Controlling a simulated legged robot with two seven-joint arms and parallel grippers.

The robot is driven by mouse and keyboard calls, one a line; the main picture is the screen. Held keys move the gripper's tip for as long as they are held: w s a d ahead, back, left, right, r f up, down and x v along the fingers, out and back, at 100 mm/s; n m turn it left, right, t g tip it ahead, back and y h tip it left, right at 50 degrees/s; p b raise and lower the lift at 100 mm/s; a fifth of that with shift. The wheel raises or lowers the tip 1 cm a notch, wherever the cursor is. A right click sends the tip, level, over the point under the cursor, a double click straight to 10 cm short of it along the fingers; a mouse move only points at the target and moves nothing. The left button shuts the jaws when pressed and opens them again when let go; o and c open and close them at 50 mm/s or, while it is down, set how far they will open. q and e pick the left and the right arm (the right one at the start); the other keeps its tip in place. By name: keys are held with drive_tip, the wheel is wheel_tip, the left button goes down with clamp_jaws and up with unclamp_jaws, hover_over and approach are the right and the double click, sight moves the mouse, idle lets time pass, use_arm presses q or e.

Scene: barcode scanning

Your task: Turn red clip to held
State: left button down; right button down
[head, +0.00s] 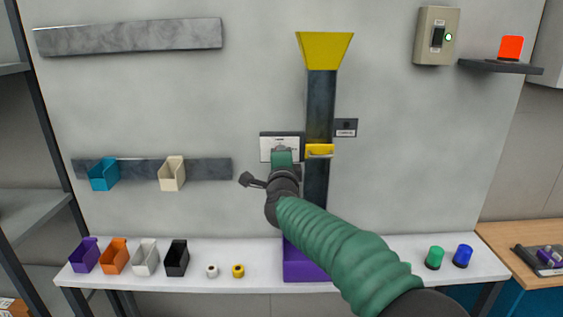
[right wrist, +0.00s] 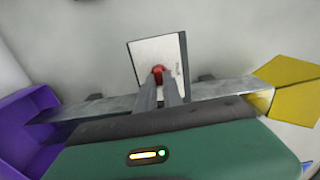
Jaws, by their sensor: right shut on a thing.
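The red clip (right wrist: 158,73) shows as a small rounded red piece on a white panel (right wrist: 146,54) in the right wrist view. The panel is mounted on the grey wall and shows in the head view (head: 267,150). My right gripper (right wrist: 159,82) is shut on the clip, its two fingers close together and pointing at the panel. In the head view my right gripper (head: 281,150) is in front of the panel and hides the clip. The clip's exact angle is hard to tell. My left gripper is not in view.
A dark vertical chute with a yellow funnel (head: 324,48) and yellow catch (head: 319,151) stands just right of the panel, above a purple bin (head: 300,269). Several small bins and caps stand on the white shelf (head: 260,255). A switch box (head: 436,36) hangs upper right.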

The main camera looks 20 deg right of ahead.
drive_tip(key=shift+r+m, duration=0.3)
idle(0.4)
drive_tip(key=c, duration=1.5)
unclamp_jaws()
drive_tip(key=shift+f, duration=0.25)
drive_tip(key=shift+f, duration=0.1)
drive_tip(key=b+v, duration=0.4)
drive_tip(key=v, duration=1.2)
drive_tip(key=shift+s+a, duration=0.2)
drive_tip(key=shift+s, duration=0.15)
